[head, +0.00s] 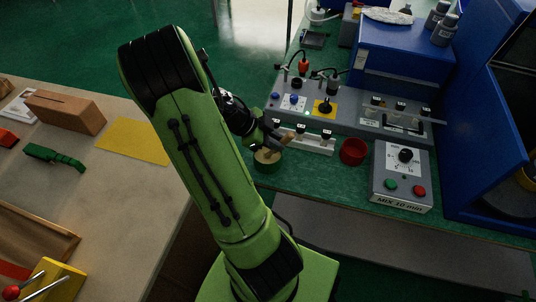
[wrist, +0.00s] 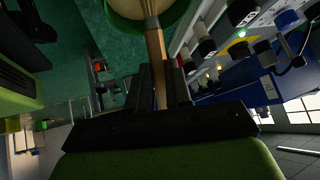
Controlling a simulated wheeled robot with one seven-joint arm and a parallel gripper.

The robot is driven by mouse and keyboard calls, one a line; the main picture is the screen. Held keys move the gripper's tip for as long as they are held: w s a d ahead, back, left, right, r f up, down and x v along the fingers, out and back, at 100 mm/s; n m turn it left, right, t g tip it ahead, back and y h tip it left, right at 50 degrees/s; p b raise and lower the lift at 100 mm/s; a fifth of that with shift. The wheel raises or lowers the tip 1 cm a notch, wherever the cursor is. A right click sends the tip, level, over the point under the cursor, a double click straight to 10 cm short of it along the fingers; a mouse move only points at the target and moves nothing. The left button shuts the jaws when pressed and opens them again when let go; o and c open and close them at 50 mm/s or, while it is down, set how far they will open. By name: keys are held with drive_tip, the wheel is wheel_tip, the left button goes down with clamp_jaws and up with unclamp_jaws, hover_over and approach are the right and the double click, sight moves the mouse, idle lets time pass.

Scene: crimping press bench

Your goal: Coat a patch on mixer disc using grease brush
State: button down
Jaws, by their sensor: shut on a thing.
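My gripper (head: 274,138) is at the green bench, right beside a round green pot (head: 268,167) with a tan inside. In the wrist view my gripper (wrist: 162,80) is shut on the wooden handle of the grease brush (wrist: 155,50). The handle runs up to the green pot (wrist: 178,18) at the top edge of the picture. The brush's bristles are hidden, and I cannot tell whether they touch anything. A short wooden piece (head: 289,138) shows by the fingers in the head view. I cannot pick out the mixer disc for certain.
A grey control panel (head: 343,118) with knobs stands just behind my gripper. A red cup (head: 353,151) and a grey timer box (head: 402,178) are to the right. A blue cabinet (head: 400,55) stands behind. A tan table (head: 100,190) with a yellow sheet (head: 133,140) is at left.

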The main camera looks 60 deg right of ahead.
drive_tip(key=shift+r+p, duration=1.95)
drive_tip(key=shift+r, duration=1.35)
drive_tip(key=shift+f, duration=0.1)
